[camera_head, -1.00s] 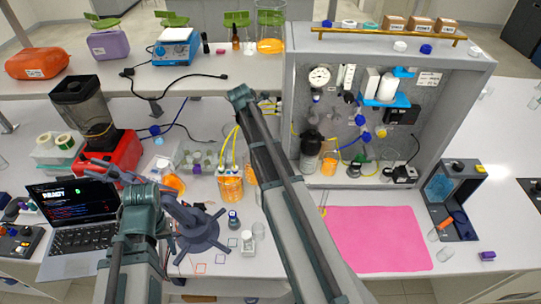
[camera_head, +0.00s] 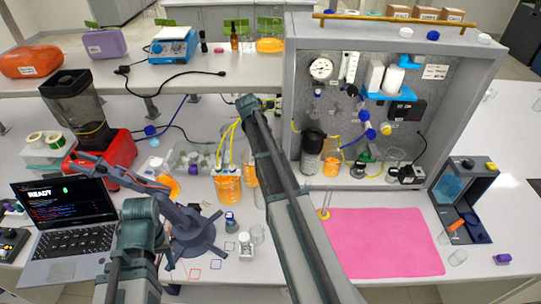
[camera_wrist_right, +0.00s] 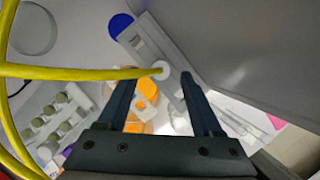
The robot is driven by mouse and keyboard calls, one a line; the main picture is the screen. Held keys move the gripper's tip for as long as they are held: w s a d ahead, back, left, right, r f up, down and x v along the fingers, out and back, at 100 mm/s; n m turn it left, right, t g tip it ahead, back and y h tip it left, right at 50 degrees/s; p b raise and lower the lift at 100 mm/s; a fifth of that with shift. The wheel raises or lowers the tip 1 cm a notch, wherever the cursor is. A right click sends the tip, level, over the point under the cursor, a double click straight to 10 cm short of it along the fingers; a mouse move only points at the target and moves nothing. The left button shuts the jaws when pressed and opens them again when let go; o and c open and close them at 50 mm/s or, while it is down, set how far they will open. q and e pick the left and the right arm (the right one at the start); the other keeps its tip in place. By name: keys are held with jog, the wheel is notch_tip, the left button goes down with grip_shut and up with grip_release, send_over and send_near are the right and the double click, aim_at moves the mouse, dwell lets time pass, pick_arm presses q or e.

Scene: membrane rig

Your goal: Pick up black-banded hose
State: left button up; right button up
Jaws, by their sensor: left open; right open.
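Yellow hoses (camera_head: 233,128) rise above an orange-filled bottle (camera_head: 228,188) in the head view. In the right wrist view a yellow hose (camera_wrist_right: 80,72) crosses close to the camera, left of the jaws. I cannot make out a black band on any hose.
A grey rig cabinet (camera_head: 470,50) with gauge and valves stands right of my right arm. A pink mat (camera_head: 385,243) lies clear before it. A laptop (camera_head: 75,218), red blender base (camera_head: 108,150) and dark star-footed stand (camera_head: 197,235) crowd the left.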

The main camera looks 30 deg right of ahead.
jog(key=shift+b+x, duration=0.55)
jog(key=shift+x, duration=0.6)
jog(key=shift+r, duration=0.1)
grip_shut()
